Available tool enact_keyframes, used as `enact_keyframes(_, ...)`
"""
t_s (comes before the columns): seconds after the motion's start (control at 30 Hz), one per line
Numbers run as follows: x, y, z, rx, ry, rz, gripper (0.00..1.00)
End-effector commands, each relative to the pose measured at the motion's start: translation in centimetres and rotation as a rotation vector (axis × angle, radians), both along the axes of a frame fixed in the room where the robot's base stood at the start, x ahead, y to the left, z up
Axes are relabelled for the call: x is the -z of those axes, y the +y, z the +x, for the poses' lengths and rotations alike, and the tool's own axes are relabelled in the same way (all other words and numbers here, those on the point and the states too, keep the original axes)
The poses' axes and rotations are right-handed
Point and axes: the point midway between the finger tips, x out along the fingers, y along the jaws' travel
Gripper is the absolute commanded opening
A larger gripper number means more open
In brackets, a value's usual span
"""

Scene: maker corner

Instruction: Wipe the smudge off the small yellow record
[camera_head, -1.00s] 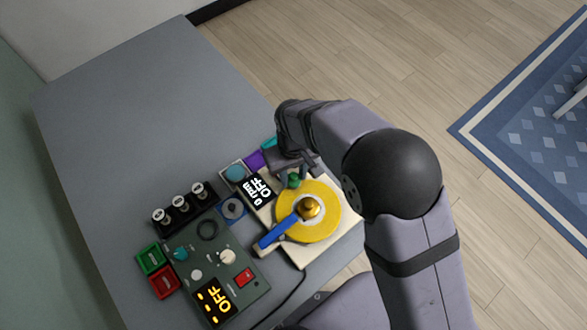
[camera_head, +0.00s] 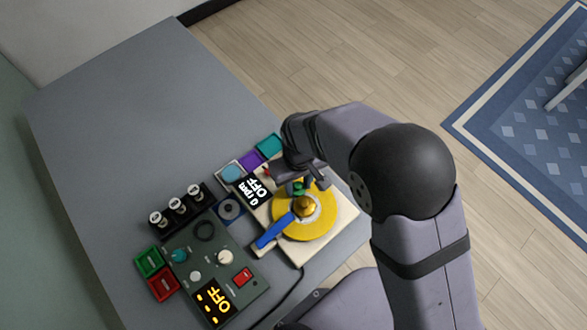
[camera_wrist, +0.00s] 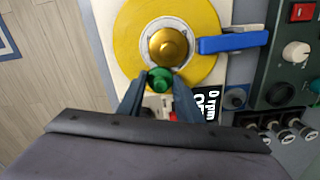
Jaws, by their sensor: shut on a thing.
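The small yellow record (camera_head: 318,228) lies on a cream-coloured turntable base (camera_head: 342,222) with a brass-coloured piece (camera_head: 305,206) at its centre. A blue arm (camera_head: 275,231) reaches over its edge. My gripper (camera_wrist: 159,84) is shut on a green round-topped piece (camera_wrist: 160,78), which also shows in the head view (camera_head: 298,188). The green piece is over the record's inner part, close beside the brass centre. Its underside is hidden, so I cannot tell whether it touches the record. I cannot make out a smudge. A display (camera_head: 252,190) on the base reads 0 rpm, OFF.
A dark green control box (camera_head: 233,285) with knobs and an OFF display stands to the left. Teal and purple blocks (camera_head: 250,161) sit behind the turntable. The far tabletop (camera_head: 130,110) is clear.

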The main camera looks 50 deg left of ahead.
Motion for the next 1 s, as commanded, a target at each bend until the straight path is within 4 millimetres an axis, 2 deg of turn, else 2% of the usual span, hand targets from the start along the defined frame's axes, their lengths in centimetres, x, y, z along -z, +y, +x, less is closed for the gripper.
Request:
enact_keyframes(0.53, 0.3, -0.1, 0.0, -0.001, 0.000, 0.000, 0.14)
enact_keyframes(1.0, 0.2, 3.2, 0.0, -0.002, 0.000, 0.001, 0.14)
